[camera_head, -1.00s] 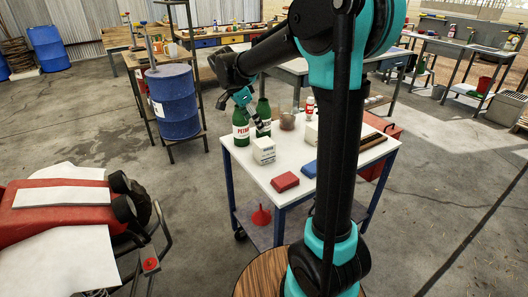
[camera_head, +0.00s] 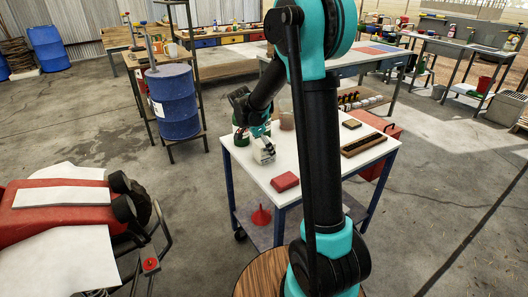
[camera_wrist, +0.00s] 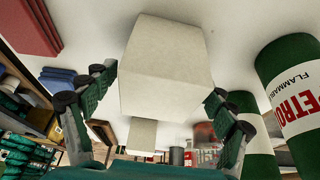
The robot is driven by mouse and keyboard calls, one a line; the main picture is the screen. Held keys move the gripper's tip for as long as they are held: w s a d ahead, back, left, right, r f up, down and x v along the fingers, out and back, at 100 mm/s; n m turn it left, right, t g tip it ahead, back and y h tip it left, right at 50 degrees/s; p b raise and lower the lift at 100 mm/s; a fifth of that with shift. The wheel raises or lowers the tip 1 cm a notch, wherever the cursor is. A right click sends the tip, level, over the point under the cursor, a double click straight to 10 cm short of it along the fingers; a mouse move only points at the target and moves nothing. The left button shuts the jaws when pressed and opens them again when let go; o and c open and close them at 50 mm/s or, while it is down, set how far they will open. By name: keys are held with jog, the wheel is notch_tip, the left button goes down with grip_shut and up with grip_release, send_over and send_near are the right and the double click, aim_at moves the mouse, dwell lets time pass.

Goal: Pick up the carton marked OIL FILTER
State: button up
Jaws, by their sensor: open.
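A pale cream carton (camera_head: 263,156) stands on the white-topped cart near its left edge. In the wrist view the carton (camera_wrist: 165,65) fills the middle, between my fingers, with plain faces. I cannot read an OIL FILTER mark on it. My gripper (camera_head: 262,138) is at the carton in the head view and covers its upper part. In the wrist view my gripper (camera_wrist: 160,100) is open, one finger on each side of the carton. Whether a finger touches it, I cannot tell. A second pale carton (camera_wrist: 142,136) shows smaller beyond it.
Green PETROL bottles (camera_wrist: 288,88) stand close on the right in the wrist view. A red box (camera_head: 285,181) lies nearer the cart's front edge. Blue items (camera_wrist: 58,82) lie to the left in the wrist view. A dark wooden tray (camera_head: 364,145) lies at the cart's right.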

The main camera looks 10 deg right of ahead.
jog(key=shift+x, duration=1.05)
jog(key=c, duration=1.4)
